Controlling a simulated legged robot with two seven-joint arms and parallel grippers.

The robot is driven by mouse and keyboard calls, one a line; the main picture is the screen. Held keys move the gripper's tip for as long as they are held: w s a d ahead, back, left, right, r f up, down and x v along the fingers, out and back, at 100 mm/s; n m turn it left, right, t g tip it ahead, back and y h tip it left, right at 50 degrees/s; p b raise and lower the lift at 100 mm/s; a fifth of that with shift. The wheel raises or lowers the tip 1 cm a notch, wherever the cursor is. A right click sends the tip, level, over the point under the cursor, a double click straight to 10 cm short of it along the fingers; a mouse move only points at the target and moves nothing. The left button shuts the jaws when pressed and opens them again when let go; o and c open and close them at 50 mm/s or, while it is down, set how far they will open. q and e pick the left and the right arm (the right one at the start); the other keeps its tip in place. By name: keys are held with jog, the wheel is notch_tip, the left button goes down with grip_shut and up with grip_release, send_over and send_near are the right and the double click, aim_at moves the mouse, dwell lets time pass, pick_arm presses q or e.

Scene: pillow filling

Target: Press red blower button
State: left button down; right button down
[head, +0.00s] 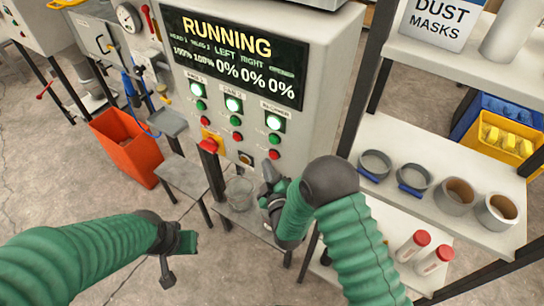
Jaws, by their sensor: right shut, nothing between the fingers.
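The red blower button (274,154) is the lowest in the right column of the grey control panel (322,95). My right gripper (270,172) is shut and empty, just below the red blower button in the picture. I cannot tell whether it touches the panel. The button shows uncovered. My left gripper (178,256) is at the lower left, away from the panel, with its fingers apart and nothing between them. The display (235,55) reads RUNNING.
Two more button columns stand left of the blower column. A red knob (208,146) on a yellow plate is at the panel's lower left. A clear jar (239,192) stands below. Right are shelves (470,213) with rings and tubs. An orange bin (124,147) stands left.

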dwell(0.7)
jog(key=shift+w+d+r, duration=0.1)
jog(key=shift+w+d, duration=0.2)
jog(key=shift+w+d+b, duration=0.35)
jog(key=shift+w, duration=0.05)
dwell(0.8)
jog(key=shift+s+a, duration=0.55)
jog(key=shift+s, duration=0.2)
jog(key=s+a, duration=0.1)
jog(key=s, duration=0.1)
jog(key=s+a, duration=0.2)
dwell(0.5)
